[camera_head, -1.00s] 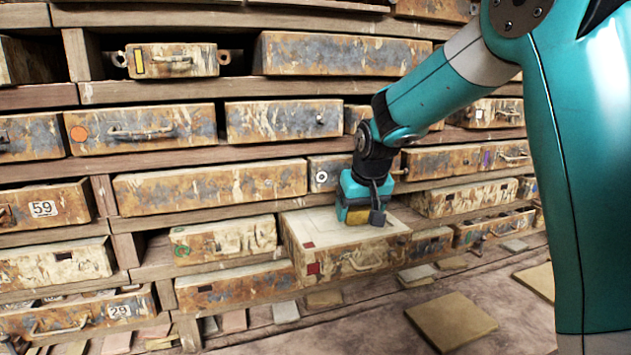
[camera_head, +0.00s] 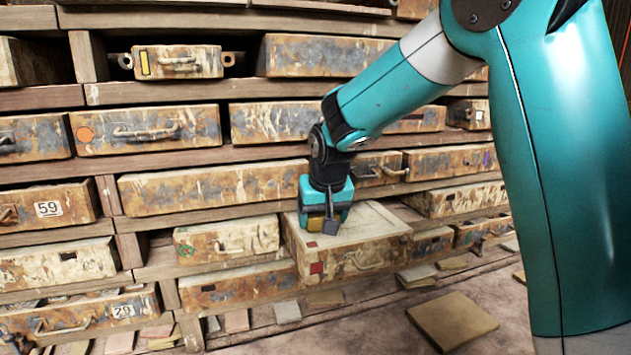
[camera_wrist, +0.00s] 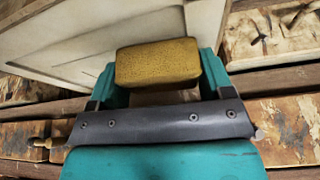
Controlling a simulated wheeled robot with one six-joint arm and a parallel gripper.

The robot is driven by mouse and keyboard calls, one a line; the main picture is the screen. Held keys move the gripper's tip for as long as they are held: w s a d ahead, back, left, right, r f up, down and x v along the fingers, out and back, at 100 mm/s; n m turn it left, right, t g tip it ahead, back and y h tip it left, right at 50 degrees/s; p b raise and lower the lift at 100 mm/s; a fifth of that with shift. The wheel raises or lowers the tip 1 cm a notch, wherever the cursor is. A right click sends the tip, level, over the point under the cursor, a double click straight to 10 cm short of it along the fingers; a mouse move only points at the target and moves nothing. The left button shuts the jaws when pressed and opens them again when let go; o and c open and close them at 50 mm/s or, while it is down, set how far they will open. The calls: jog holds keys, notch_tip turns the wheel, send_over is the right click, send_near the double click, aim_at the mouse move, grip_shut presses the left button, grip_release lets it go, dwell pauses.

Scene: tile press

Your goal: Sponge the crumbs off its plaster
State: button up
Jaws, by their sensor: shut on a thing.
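A pale plaster slab (camera_head: 375,222) forms the top of a rust-stained box that juts out of the low shelf row, with a red square on its front. In the wrist view the plaster (camera_wrist: 62,42) is off-white with thin straight lines. My gripper (camera_head: 326,222) is shut on a yellow-brown sponge (camera_wrist: 158,63), over the left part of the plaster. The sponge (camera_head: 314,224) is low, at or close to the surface; I cannot tell if it touches. I cannot make out any crumbs. The gripper hides part of the plaster.
Wooden shelves with several similar stained boxes fill the wall behind, one marked 59 (camera_head: 48,208). A box with a green mark (camera_head: 226,238) stands left of the plaster. Loose tiles lie on the floor, with a larger tan tile (camera_head: 452,320) in front.

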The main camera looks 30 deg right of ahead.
jog(key=shift+a+r+p, duration=0.2)
jog(key=shift+r+p, duration=0.15)
jog(key=shift+p, duration=0.1)
notch_tip(320, 180, up, 2)
jog(key=shift+d+r+p, duration=0.1)
jog(key=shift+r+p, duration=0.05)
jog(key=shift+p, duration=0.5)
jog(key=shift+r+p, duration=1.9)
jog(key=shift+r, duration=0.5)
